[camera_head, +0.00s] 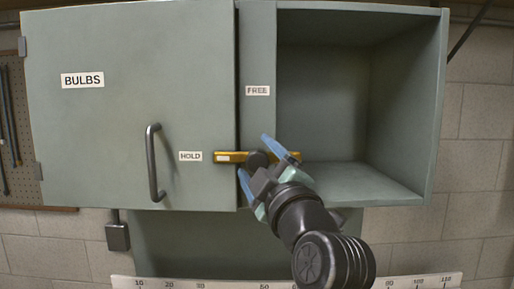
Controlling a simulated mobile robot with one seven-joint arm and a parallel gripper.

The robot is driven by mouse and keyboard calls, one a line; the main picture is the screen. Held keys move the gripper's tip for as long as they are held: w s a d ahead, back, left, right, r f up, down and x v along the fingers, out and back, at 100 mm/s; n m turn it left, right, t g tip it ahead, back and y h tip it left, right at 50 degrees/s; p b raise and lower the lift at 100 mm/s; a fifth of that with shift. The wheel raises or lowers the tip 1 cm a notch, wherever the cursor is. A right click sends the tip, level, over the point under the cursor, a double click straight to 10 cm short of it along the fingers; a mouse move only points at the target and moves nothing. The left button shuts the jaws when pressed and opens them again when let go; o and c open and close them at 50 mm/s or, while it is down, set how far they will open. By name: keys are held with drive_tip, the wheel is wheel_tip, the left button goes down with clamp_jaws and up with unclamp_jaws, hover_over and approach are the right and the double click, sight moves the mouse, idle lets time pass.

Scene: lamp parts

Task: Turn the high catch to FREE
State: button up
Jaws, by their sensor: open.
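The catch is a yellow bar (230,157) lying level across the cabinet's middle post, with its left end next to the HOLD label (190,156) on the door. The FREE label (257,91) is on the post above it. A dark round pivot sits near the bar's middle, partly behind my gripper. My gripper (254,155) is open, its two blue-tipped fingers in front of the bar's middle and right part. The bar's right part is mostly hidden by the gripper. I cannot tell whether the fingers touch it.
The grey-green door (110,130) marked BULBS (82,80) is closed, with a dark handle (154,162) that stands out left of the catch. The right compartment (325,110) is open and empty. A ruler strip (420,281) runs along the bottom.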

drive_tip(key=shift+w+a, duration=0.2)
drive_tip(key=shift+w, duration=0.05)
drive_tip(key=shift+s, duration=0.15)
drive_tip(key=c, duration=1.2)
drive_tip(key=shift+r, duration=0.1)
clamp_jaws()
drive_tip(key=shift+d+r, duration=0.1)
drive_tip(key=shift+r, duration=0.05)
